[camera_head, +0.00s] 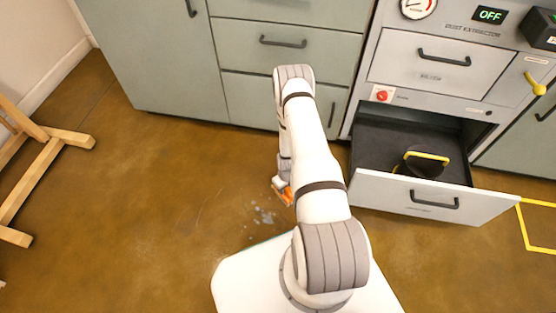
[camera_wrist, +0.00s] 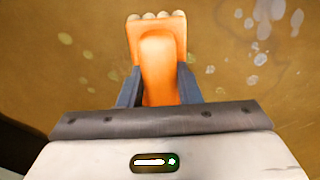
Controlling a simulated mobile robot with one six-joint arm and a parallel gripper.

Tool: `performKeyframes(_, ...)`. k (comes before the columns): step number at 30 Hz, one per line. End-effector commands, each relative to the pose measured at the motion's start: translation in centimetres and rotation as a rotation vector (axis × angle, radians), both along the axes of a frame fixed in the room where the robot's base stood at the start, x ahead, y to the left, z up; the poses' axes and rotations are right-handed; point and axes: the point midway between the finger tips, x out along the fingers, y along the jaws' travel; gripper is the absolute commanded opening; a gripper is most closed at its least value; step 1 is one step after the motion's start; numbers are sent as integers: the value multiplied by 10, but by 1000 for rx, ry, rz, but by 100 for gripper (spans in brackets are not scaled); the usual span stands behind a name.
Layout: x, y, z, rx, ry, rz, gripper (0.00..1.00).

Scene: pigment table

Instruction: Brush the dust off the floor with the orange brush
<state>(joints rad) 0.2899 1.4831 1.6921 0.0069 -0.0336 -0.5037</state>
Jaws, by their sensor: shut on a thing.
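The orange brush (camera_wrist: 160,62) is in my gripper (camera_wrist: 158,92), its two dark fingers shut on either side of the handle. Pale bristle tips show at the brush's far edge in the wrist view. In the head view the brush (camera_head: 287,194) shows partly behind my arm, low over the floor. Pale grey dust spots (camera_head: 262,214) lie on the brown floor (camera_head: 150,200) just left of and below the brush. In the wrist view the dust (camera_wrist: 270,22) shows mostly at the upper right, with fainter spots at the left. I cannot tell whether the bristles touch the floor.
An open lower drawer (camera_head: 420,201) at the right holds a dark object with a yellow handle (camera_head: 428,156). Grey-green cabinets (camera_head: 160,60) line the back. A wooden easel leg (camera_head: 30,180) stands at the left, and yellow tape (camera_head: 526,228) marks the right floor.

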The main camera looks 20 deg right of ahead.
Motion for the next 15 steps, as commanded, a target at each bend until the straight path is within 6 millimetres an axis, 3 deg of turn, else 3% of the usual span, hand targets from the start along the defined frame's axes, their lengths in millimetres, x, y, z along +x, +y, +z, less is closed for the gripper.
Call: performKeyframes(15, -1, 9, 48, 0, 0, 10, 9)
